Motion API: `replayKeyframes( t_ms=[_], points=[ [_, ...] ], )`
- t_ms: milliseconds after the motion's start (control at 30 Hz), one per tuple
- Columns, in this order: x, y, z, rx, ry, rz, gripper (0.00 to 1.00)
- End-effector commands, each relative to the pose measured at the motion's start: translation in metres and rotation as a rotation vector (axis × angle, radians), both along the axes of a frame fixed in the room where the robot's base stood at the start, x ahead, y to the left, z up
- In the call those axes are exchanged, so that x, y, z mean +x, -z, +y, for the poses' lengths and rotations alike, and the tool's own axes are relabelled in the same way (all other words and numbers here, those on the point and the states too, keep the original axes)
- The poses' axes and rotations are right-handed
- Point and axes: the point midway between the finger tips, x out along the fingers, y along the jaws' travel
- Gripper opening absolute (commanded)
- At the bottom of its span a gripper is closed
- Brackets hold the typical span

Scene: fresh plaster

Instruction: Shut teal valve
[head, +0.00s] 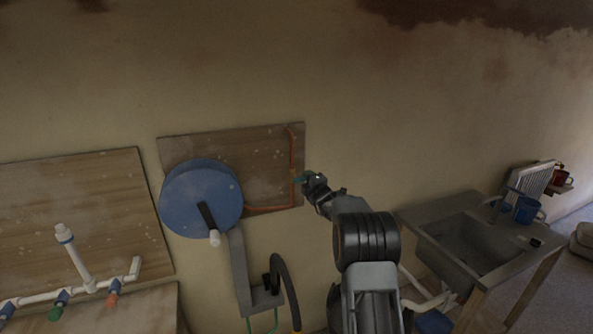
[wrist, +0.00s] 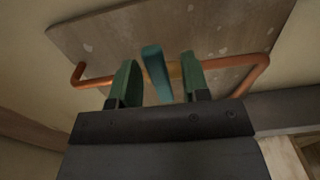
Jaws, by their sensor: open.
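The teal valve's lever (wrist: 156,74) is a flat teal bar in the wrist view, on a copper pipe run along a wooden board. In that picture it lies across the line of the pipe. My gripper (wrist: 160,82) is open, with one green finger on each side of the lever. A gap shows between the lever and each finger; the lever's lower end is near my gripper's dark body. In the head view my gripper (head: 307,179) is at the right edge of the board, over the vertical pipe. There the valve is small and hard to tell from the fingers.
The copper pipe (wrist: 252,76) bends near the fingers. A blue hose reel (head: 190,200) with a crank stands left on the board (head: 268,150). White pipes with green and orange valves (head: 112,299) are far left. A sink (head: 470,245) stands right; the wall above is clear.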

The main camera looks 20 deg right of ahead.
Motion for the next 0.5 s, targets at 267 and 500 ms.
replayKeyframes(
  t_ms=[267,500],
  points=[
    [-0.014,0.0,0.0,-0.001,0.001,-0.003,0.43],
    [-0.045,0.0,0.0,-0.002,0.001,-0.003,0.43]
  ],
)
